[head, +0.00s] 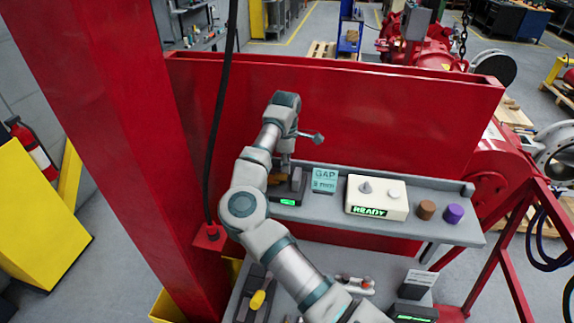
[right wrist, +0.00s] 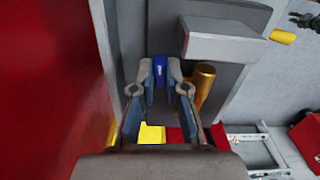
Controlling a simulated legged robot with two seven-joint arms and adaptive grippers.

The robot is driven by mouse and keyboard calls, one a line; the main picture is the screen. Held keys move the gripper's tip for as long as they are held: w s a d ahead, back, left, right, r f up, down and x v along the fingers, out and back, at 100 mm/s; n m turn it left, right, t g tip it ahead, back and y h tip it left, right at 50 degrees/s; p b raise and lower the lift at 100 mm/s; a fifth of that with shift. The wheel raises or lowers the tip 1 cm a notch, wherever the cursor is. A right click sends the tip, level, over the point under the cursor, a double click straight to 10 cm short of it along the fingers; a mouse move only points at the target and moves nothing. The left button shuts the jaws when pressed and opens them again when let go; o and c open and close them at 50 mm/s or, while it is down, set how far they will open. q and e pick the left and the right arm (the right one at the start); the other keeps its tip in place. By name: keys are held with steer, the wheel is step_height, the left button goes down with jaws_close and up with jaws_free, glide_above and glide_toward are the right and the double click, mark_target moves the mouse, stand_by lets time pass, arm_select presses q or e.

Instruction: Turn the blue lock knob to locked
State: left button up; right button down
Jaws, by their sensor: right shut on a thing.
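The blue lock knob (right wrist: 159,72) shows in the right wrist view, between the two fingertips of my right gripper (right wrist: 160,78). The fingers are shut on it from both sides. The knob's turn angle and any lock marks cannot be made out. In the head view my right gripper (head: 285,164) points down at a dark device (head: 288,190) with a green-lit display on the left of the grey shelf (head: 330,218). The knob is hidden there. My left gripper is not in view.
A teal "GAP 3 mm" sign (head: 324,180), a white box reading "READY" (head: 377,198), a brown knob (head: 427,210) and a purple knob (head: 454,214) stand to the right on the shelf. A red panel (head: 390,115) rises behind. A brass cylinder (right wrist: 204,85) is close beside the right finger.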

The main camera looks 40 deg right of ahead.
steer(key=shift+w+r+m, duration=0.1)
steer(key=shift+m, duration=0.5)
steer(key=c, duration=1.4)
jaws_free()
steer(key=shift+o, duration=1.1)
steer(key=shift+w+a, duration=0.1)
steer(key=shift+w, duration=0.15)
steer(key=shift+s, duration=0.2)
